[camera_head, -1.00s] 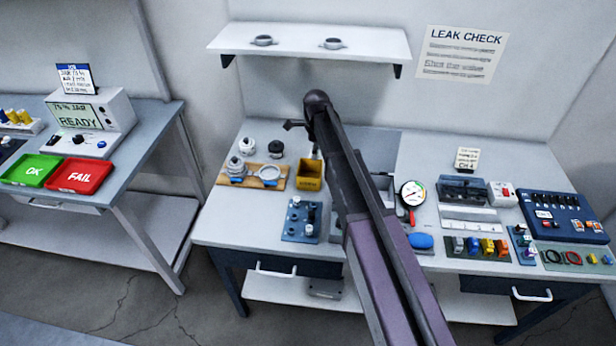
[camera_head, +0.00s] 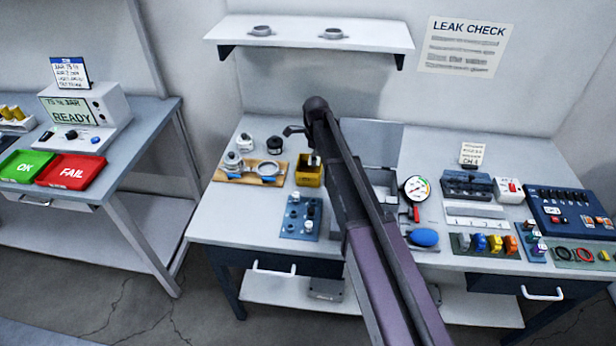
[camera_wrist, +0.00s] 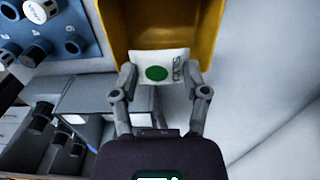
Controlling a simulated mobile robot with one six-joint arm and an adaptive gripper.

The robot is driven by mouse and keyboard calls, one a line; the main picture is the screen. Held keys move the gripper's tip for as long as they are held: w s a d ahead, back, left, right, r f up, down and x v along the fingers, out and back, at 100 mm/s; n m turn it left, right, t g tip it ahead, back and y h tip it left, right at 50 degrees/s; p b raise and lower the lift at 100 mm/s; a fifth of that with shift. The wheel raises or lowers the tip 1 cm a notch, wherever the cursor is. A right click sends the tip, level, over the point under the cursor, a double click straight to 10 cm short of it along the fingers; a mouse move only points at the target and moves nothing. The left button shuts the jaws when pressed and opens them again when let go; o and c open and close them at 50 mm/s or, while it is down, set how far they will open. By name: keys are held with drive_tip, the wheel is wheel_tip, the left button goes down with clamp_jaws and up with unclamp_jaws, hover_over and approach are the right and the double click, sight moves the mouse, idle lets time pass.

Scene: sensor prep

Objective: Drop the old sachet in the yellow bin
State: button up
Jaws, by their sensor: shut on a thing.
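The yellow bin (camera_head: 309,178) stands on the white bench, left of my arm in the head view. In the wrist view its yellow wall (camera_wrist: 205,28) and open inside fill the top middle. My gripper (camera_wrist: 158,82) is shut on the old sachet (camera_wrist: 157,67), a small white packet with a green dot and dark lettering. The sachet's far end reaches over the bin's mouth. In the head view my gripper (camera_head: 313,160) is at the bin's top, and the sachet is too small there to tell apart.
A blue block with knobs (camera_head: 300,217) stands in front of the bin. A wooden board with round parts (camera_head: 235,178) lies left of it. A pressure gauge (camera_head: 416,189) and a blue oval object (camera_head: 424,237) are right of my arm.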

drive_tip(key=shift+f, duration=0.35)
drive_tip(key=o, duration=0.9)
drive_tip(key=shift+r, duration=0.15)
